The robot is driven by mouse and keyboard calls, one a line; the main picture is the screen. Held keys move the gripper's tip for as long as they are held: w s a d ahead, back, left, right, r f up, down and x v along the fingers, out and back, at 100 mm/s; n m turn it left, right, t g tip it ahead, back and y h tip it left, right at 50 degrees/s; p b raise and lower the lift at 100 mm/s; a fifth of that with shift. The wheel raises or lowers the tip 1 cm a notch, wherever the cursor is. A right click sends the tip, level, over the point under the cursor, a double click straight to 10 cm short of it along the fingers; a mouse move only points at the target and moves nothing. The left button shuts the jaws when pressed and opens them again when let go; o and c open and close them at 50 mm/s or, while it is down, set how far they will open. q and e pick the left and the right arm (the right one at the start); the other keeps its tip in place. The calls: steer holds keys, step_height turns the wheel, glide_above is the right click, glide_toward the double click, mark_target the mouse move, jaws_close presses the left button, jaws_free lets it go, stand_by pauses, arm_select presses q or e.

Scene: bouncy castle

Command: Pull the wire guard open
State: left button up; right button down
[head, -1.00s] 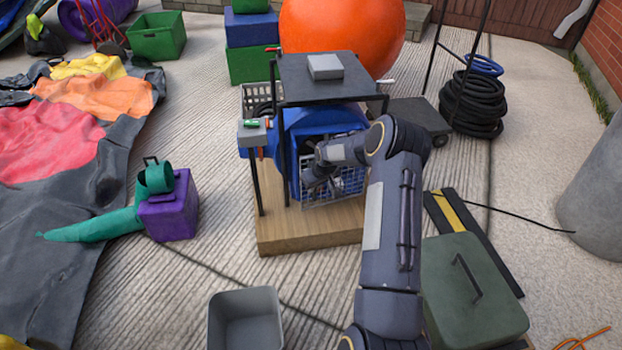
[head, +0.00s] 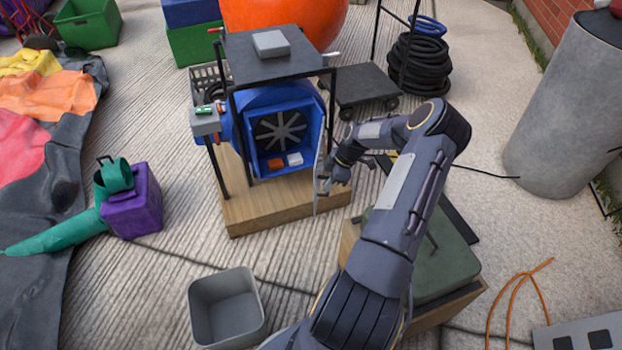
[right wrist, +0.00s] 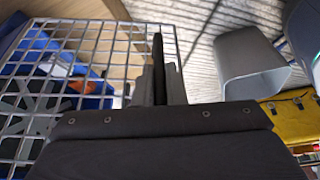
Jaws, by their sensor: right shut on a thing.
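The wire guard (head: 318,180) shows nearly edge-on in the head view, swung out from the right side of the blue blower (head: 259,110). Its grid (right wrist: 95,50) fills the left of the right wrist view. The blower's front is uncovered, with its dark fan (head: 281,131), an orange block (head: 275,163) and a white block (head: 295,159) visible inside. My right gripper (head: 331,181) is shut on the guard's outer side; its narrow fingers (right wrist: 160,75) stand at the grid's edge. The exact grip point is partly hidden. My left gripper is not in view.
The blower stands on a wooden base (head: 240,215) under a black frame (head: 275,65). A grey bin (head: 226,308) sits in front. A purple box (head: 134,214) is to the left. A green-lidded box (head: 440,265) lies below my right arm.

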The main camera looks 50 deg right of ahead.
steer(key=shift+n, duration=0.8)
steer(key=shift+s+d, duration=0.9)
steer(key=shift+d, duration=0.2)
steer(key=shift+s+d, duration=0.9)
steer(key=shift+d, duration=0.2)
steer(key=c, duration=1.5)
jaws_free()
steer(key=p+v, duration=0.2)
steer(key=v, duration=0.5)
steer(key=shift+d+r, duration=0.25)
steer(key=shift+r, duration=0.1)
